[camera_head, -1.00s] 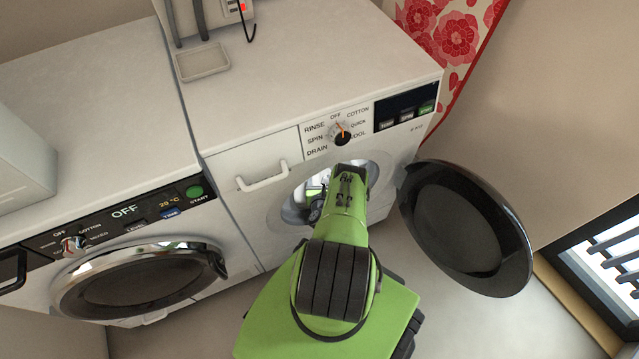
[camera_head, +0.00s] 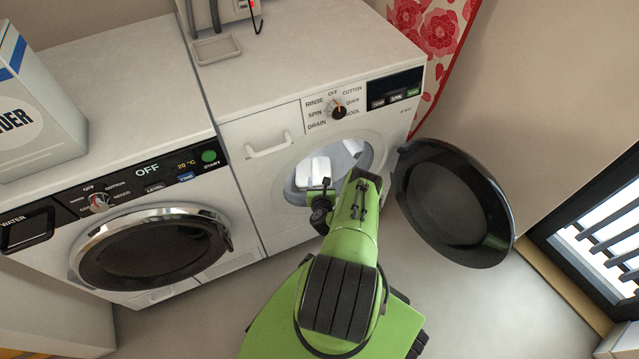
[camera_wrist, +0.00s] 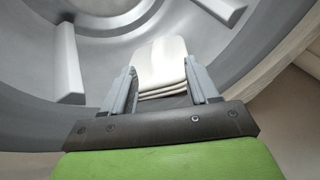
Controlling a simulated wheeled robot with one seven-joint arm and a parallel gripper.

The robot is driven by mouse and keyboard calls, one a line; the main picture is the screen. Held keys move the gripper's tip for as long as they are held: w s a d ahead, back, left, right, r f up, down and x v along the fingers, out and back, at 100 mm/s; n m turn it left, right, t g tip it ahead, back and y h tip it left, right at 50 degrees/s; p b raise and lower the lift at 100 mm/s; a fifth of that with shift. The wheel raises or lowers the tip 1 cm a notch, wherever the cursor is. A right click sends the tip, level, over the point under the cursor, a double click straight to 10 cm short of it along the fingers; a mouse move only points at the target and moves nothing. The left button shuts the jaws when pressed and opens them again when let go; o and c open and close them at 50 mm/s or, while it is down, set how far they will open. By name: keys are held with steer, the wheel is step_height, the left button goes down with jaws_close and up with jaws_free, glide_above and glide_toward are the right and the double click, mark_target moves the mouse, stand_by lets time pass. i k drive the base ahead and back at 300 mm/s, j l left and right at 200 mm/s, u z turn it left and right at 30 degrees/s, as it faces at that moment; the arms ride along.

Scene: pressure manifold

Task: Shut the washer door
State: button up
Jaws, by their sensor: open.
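The right-hand washer (camera_head: 237,150) has its round black door (camera_head: 447,204) swung wide open to the right. The drum opening is uncovered. A white folded cloth (camera_head: 313,171) lies inside the drum and also shows in the wrist view (camera_wrist: 162,62). My gripper (camera_wrist: 161,78) is open at the drum mouth, its two grey fingers pointing inward. The cloth appears beyond and between the fingers; I see no grip on it. In the head view my green arm hides the fingers and part of the opening's lower right. The door is to the right of my arm, apart from it.
A second washer (camera_head: 225,190) with its chrome-rimmed door shut stands at the left. A powder box (camera_head: 35,110) and a small tray (camera_head: 217,48) sit on top. A floral red cloth (camera_head: 440,40) hangs behind. Floor is clear below the open door.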

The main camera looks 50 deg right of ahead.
mark_target(454, 192)
steer(key=k+j, duration=0.2)
steer(key=j, duration=0.2)
steer(key=k+j, duration=0.2)
steer(key=j, duration=0.15)
steer(key=k+j, duration=0.25)
steer(key=j, duration=0.15)
